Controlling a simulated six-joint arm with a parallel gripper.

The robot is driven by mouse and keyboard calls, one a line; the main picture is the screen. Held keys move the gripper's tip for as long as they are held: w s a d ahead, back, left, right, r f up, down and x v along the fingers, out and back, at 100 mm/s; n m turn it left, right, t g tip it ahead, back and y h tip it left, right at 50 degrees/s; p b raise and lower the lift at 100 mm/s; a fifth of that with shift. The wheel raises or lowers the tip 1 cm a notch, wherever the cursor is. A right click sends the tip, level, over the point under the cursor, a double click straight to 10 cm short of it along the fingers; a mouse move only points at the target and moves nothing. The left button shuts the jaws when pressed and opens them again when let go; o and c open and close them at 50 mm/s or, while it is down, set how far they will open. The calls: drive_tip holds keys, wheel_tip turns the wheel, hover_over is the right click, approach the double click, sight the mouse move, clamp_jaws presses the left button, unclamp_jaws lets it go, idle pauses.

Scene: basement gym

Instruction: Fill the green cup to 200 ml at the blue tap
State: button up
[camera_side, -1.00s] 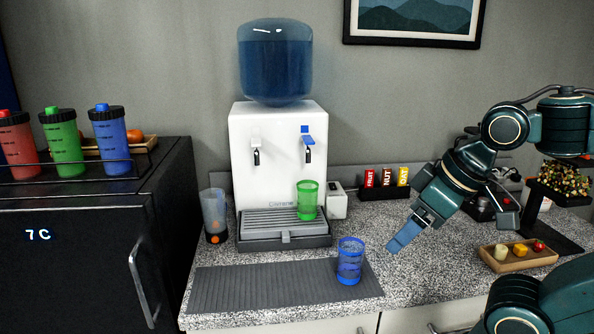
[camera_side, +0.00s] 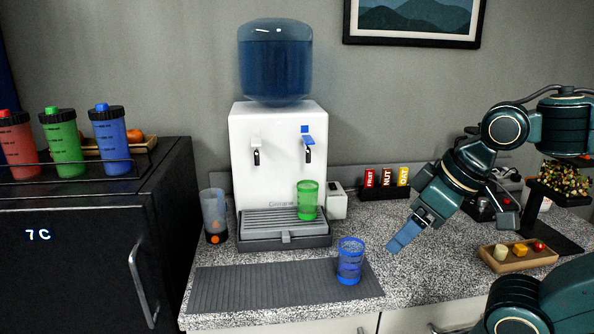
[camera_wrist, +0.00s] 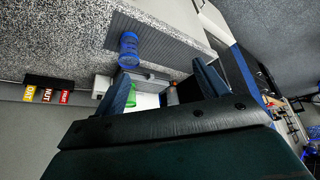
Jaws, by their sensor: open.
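The green cup (camera_side: 307,200) stands upright on the drip tray (camera_side: 283,222) of the white water dispenser (camera_side: 262,150), below the blue tap (camera_side: 307,142). In the side view I cannot tell whether any water is in it or running. The cup (camera_wrist: 131,95) shows partly in the wrist view, behind a finger. My gripper (camera_side: 398,240) is to the right of the dispenser, above the counter, apart from the cup. Its jaws, seen in the wrist view (camera_wrist: 165,88), are open with nothing held between them.
A blue cup (camera_side: 349,262) stands at the right end of the grey mat (camera_side: 230,288). A clear shaker with an orange ball (camera_side: 214,216) is left of the dispenser. A bar rack (camera_side: 385,192) and a wooden snack tray (camera_side: 518,262) are to the right. Speckled counter around my gripper is clear.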

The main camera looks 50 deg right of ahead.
drive_tip(key=shift+w+r, duration=0.1)
drive_tip(key=c, duration=0.7)
drive_tip(key=shift+w+d+r, duration=0.15)
drive_tip(key=shift+w+r, duration=0.1)
drive_tip(key=c, duration=0.3)
drive_tip(key=shift+w+d+r+m, duration=0.2)
drive_tip(key=shift+w+d+r, duration=0.05)
drive_tip(key=shift+w+r, duration=0.25)
drive_tip(key=shift+w+d+r+m, duration=0.25)
drive_tip(key=shift+w+r, duration=0.15)
drive_tip(key=shift+w, duration=0.1)
clamp_jaws()
drive_tip(key=w+d+r+m+h, duration=0.1)
drive_tip(key=w+d+r+m, duration=0.1)
drive_tip(key=w, duration=0.7)
drive_tip(key=w+d+r+m+g+h, duration=0.1)
drive_tip(key=w+d+r+m, duration=0.2)
drive_tip(key=w+d, duration=0.4)
drive_tip(key=w+d+r+m+h, duration=0.2)
drive_tip(key=w+d+r+m, duration=0.1)
drive_tip(key=w, duration=0.8)
drive_tip(key=shift+w+d+r, duration=0.4)
drive_tip(key=shift+d+r, duration=0.35)
drive_tip(key=shift+d, duration=0.5)
